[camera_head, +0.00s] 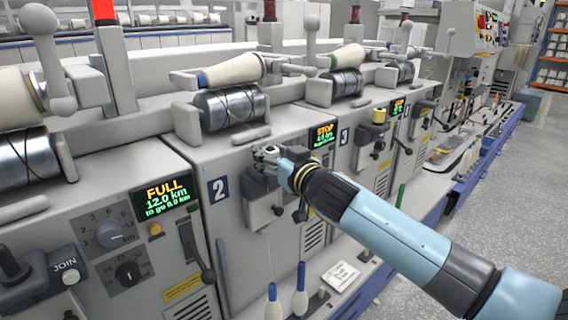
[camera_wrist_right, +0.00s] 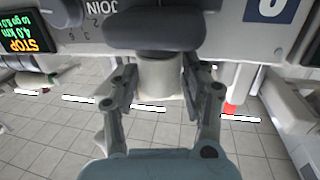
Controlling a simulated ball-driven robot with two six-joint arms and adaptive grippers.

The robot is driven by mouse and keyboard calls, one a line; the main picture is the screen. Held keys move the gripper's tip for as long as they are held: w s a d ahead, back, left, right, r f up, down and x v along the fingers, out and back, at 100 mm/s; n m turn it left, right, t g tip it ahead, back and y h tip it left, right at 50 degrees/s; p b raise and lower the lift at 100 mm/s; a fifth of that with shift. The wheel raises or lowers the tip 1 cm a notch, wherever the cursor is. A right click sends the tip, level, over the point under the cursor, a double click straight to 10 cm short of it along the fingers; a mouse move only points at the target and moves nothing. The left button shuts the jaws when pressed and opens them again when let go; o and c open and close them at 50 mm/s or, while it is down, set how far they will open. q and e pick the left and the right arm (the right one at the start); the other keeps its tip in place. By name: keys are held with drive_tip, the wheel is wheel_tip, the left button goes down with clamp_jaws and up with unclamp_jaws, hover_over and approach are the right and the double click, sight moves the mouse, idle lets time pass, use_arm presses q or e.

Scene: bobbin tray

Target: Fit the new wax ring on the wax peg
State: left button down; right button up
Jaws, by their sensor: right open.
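My right gripper (camera_head: 268,155) is in front of the panel of station 2, below its dark thread drum. In the wrist view the right gripper (camera_wrist_right: 160,95) is open, one finger on each side of a pale cylinder (camera_wrist_right: 160,80) below a dark rounded part. I cannot tell whether the fingers touch it, or whether it is the wax ring or part of the machine. In the head view a yellow cylinder (camera_head: 379,115) stands on a bracket at station 3; it looks like a wax ring on its peg. My left gripper is not in view.
Dark drums (camera_head: 232,107) with cream cones stand along the machine top. A lever (camera_head: 197,250) sticks out at station 1. Blue-tipped white bobbins (camera_head: 273,303) and a small white tray (camera_head: 340,275) are on the low ledge. The floor at right is free.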

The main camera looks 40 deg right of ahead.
drive_tip(key=s+a+b, duration=0.1)
drive_tip(key=s+b, duration=0.2)
drive_tip(key=s, duration=0.7)
drive_tip(key=shift+r, duration=0.3)
drive_tip(key=shift+w+a, duration=0.1)
idle(0.3)
